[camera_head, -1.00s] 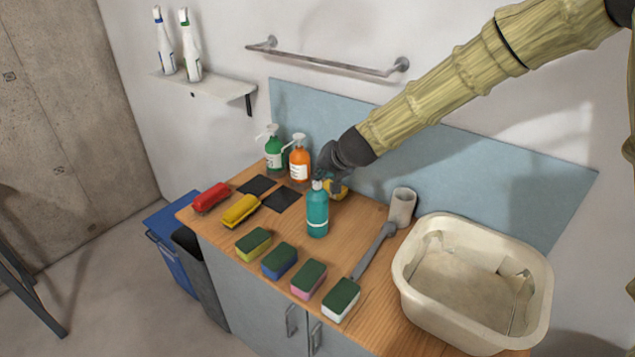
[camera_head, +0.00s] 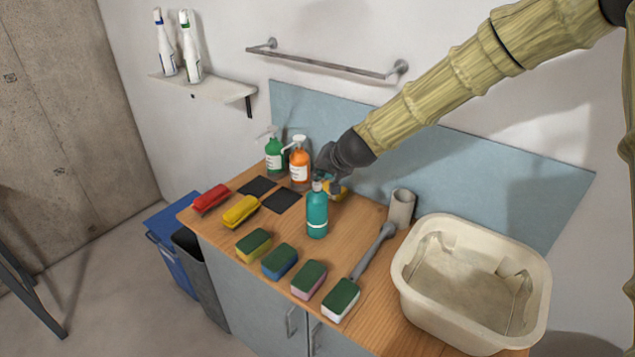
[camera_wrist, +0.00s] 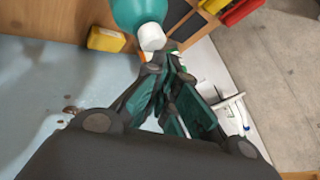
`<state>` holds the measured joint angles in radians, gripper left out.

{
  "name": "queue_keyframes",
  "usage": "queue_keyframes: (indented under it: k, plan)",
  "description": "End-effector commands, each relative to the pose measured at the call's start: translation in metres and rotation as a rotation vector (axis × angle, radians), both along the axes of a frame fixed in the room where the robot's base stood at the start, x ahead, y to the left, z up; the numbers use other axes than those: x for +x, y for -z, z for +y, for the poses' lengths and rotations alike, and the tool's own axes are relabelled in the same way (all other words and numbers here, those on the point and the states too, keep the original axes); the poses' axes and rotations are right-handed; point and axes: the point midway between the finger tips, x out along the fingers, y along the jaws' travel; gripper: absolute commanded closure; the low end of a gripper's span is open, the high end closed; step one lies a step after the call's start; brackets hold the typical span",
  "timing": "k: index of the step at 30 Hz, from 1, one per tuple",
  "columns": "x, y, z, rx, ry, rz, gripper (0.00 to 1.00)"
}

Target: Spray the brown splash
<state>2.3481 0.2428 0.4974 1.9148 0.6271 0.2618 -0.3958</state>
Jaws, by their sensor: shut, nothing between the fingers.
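The brown splash (camera_wrist: 70,110) shows in the wrist view as small brown spots on the pale blue wall panel (camera_wrist: 35,85). I cannot make it out in the head view. A teal bottle (camera_head: 317,213) stands upright on the wooden counter. Its teal body (camera_wrist: 138,10) and white neck (camera_wrist: 151,37) show at the top of the wrist view. My gripper (camera_head: 321,178) is at the top of this bottle, its fingers (camera_wrist: 168,68) close to the white neck. The fingers are shut with nothing between them. Whether they touch the bottle is unclear, and my gripper partly hides its top.
Green (camera_head: 275,155) and orange (camera_head: 300,165) pump bottles stand behind left. A yellow object (camera_head: 338,190) lies behind the teal bottle. Several sponges (camera_head: 279,260) line the counter front. A grey-handled brush (camera_head: 374,249) and beige basin (camera_head: 405,298) are right. A towel rail (camera_head: 325,61) is above.

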Motion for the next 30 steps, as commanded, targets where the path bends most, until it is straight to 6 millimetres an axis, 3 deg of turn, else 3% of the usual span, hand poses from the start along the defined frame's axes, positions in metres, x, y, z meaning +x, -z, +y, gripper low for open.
queue_keyframes:
  k: [8, 30]
  plan:
    - [0.000, -0.005, 0.000, 0.000, 0.000, 0.000, 1.00]
    - [0.000, -0.059, 0.000, 0.000, 0.001, -0.001, 1.00]
